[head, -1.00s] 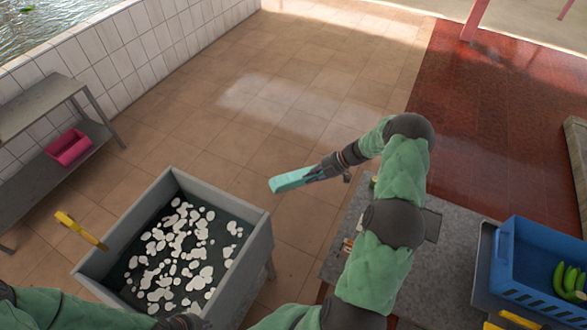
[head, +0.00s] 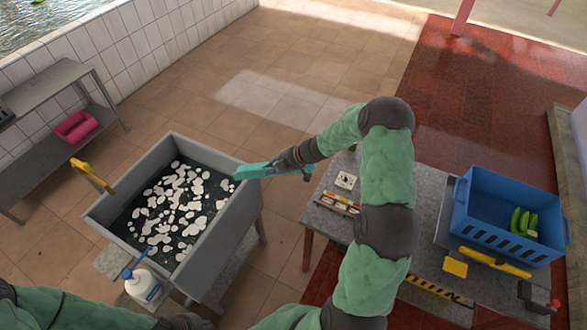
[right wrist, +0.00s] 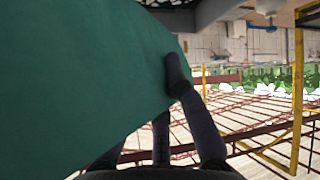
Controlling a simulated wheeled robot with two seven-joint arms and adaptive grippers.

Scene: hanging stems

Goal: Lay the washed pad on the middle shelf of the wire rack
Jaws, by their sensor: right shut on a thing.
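The pad (head: 260,170) is a flat teal slab. My right gripper (head: 284,165) is shut on its right end in the head view and holds it in the air by the right rim of the grey basin. In the right wrist view the pad (right wrist: 85,75) fills the left, with dark fingers against it. A rack of rust-coloured wires (right wrist: 245,115) with yellow posts shows behind it there; I cannot tell which shelf is which. The rack is not seen in the head view. My left gripper (head: 185,322) is cut off at the bottom edge, its jaws unclear.
The grey basin (head: 225,235) holds dark water with white patches. On the right, a grey table (head: 325,215) and a blue crate (head: 510,235) with green bananas. A metal shelf (head: 45,90) stands left. Tiled floor is open behind.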

